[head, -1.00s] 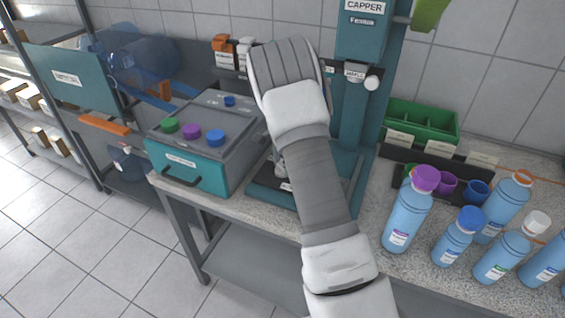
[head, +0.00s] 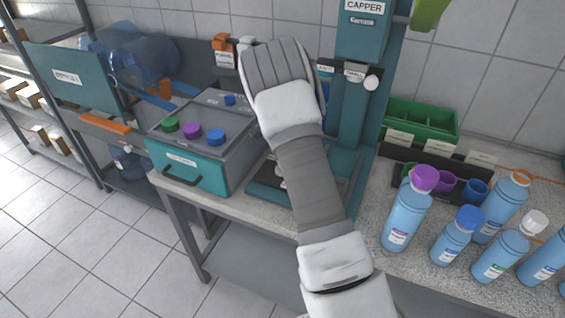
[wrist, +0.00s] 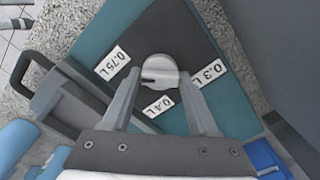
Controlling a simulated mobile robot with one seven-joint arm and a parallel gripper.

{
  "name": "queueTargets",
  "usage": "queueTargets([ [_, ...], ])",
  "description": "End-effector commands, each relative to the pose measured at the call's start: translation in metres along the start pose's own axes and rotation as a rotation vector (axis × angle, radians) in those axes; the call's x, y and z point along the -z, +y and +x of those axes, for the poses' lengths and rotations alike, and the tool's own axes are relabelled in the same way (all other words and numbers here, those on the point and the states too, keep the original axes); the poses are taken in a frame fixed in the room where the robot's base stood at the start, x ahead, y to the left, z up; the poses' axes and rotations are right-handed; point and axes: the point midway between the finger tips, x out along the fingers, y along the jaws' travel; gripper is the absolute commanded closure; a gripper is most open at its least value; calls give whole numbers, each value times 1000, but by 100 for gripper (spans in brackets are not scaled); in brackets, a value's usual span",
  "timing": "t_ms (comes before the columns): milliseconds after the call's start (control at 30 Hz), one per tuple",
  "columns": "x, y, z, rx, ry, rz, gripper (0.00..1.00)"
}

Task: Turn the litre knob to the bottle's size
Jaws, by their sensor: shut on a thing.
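The litre knob (wrist: 160,70) is a round light-grey dial on a dark plate in the wrist view. Labels around it read 0.75 L (wrist: 113,63), 0.4 L (wrist: 158,106) and 0.3 L (wrist: 208,72). A dark mark on its face lies on the side between 0.75 L and 0.4 L; its exact setting is unclear. My gripper (wrist: 161,76) is shut on the knob, one finger on each side. In the head view my arm hides most of this spot on the teal capper (head: 357,110). Light-blue bottles of differing sizes, such as the purple-capped one (head: 405,215), stand at right.
A grey and teal box (head: 190,168) with coloured buttons stands left of the capper. A green divided tray (head: 425,118) and coloured caps (head: 445,184) lie to the right. A shelf with large blue jugs (head: 140,55) stands at far left.

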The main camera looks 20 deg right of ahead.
Motion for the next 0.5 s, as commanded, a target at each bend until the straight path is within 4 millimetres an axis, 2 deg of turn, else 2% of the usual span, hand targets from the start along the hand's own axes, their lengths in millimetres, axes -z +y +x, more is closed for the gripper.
queueTargets([
  [67,0,-1,-1,3,-1,2,96],
  [100,0,-1,-1,3,-1,2,35],
  [200,0,-1,-1,3,-1,2,17],
  [267,0,-1,-1,2,-1,1,10],
  [500,0,0,0,1,-1,1,10],
])
